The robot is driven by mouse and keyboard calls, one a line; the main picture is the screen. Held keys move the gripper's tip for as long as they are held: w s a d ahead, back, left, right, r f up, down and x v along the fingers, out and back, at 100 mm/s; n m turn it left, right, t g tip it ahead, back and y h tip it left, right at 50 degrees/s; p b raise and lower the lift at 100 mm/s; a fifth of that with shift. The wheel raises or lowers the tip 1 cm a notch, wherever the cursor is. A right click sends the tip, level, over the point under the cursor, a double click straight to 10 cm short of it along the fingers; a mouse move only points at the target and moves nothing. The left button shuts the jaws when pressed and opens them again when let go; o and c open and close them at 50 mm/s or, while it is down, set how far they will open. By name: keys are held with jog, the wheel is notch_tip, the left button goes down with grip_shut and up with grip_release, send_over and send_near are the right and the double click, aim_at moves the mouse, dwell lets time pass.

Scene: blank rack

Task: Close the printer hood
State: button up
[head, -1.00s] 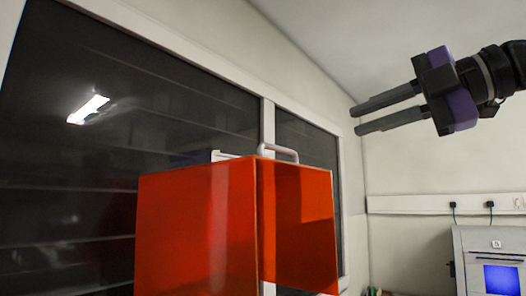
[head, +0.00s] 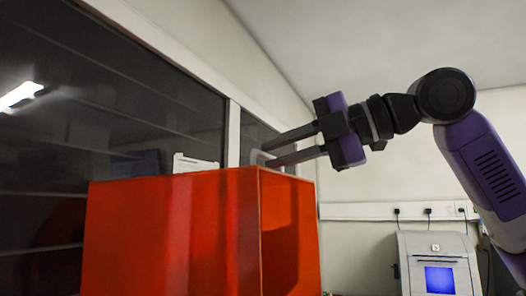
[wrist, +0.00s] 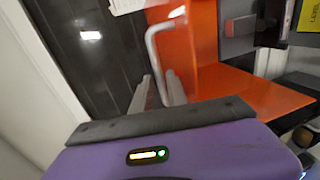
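The orange see-through printer hood (head: 170,235) fills the lower left of the head view. Its pale bar handle (head: 257,157) stands at the top edge, partly hidden behind my fingers. My gripper (head: 267,154) is at the handle, its two fingers apart and pointing left. In the wrist view the hood (wrist: 190,35) lies ahead and to the right, and the handle (wrist: 152,48) curves down toward my open fingertips (wrist: 158,82). One end of the handle appears close to the gap between them. I cannot tell whether the fingers touch it.
A dark window (head: 120,110) with a pale frame is behind the hood on the left. A grey machine with a blue screen (head: 438,280) stands at the right, below a wall socket rail (head: 370,211). Dark parts and a yellow label (wrist: 309,16) show at the wrist view's right.

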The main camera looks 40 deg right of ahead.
jog(key=shift+x, duration=1.4)
grip_shut()
dwell(0.4)
